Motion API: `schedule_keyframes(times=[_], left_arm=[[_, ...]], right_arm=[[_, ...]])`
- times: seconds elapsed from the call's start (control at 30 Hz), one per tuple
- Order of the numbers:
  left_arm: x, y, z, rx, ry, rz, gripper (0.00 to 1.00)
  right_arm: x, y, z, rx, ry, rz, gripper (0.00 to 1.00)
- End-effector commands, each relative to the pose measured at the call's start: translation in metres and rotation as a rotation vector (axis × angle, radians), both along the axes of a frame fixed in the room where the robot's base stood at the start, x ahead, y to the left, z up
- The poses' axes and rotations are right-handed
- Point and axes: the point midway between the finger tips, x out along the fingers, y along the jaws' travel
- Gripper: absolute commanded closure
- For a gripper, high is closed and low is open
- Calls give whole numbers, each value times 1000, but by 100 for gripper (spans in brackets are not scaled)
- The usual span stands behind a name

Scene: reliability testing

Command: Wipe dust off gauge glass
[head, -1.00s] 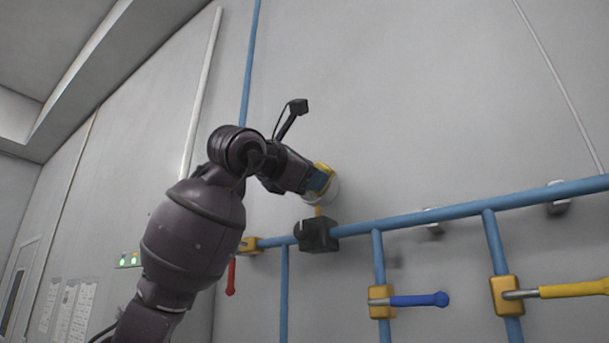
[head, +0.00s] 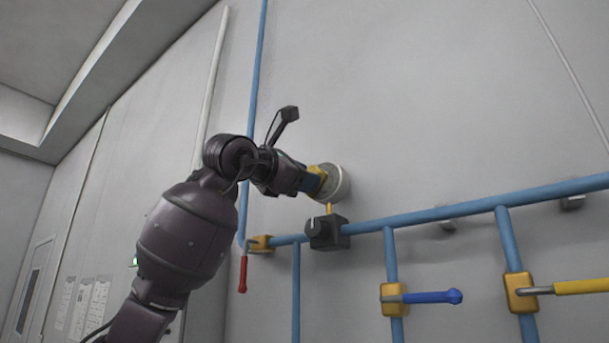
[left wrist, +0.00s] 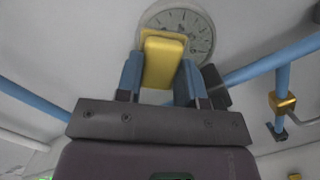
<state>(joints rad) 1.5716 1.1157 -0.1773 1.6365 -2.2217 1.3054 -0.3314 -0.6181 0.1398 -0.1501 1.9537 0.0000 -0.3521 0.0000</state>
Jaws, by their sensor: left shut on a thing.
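The round gauge (head: 337,182) with a pale rim stands above the blue pipe, on a black block. In the left wrist view its dial (left wrist: 192,27) shows dark marks, and its lower left is hidden. My left gripper (head: 316,181) reaches the gauge from the left. It is shut on a yellow block-like thing (left wrist: 163,60), held between its two blue fingers. The yellow thing overlaps the gauge face; whether it touches the glass I cannot tell. My right gripper is not in view.
A blue pipe (head: 440,212) runs across below the gauge. A black block (head: 327,232) sits on it under the gauge. Valves with a red handle (head: 243,273), a blue handle (head: 432,297) and a yellow handle (head: 583,287) hang below. The wall above is clear.

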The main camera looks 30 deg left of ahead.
Motion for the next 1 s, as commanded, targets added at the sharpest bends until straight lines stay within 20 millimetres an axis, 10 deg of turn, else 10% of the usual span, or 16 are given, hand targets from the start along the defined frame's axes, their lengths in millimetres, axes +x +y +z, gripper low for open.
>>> schedule_keyframes(times=[1.0], left_arm=[[-60, 5, -1, -1, 1, 1, 91]], right_arm=[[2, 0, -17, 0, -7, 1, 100]])
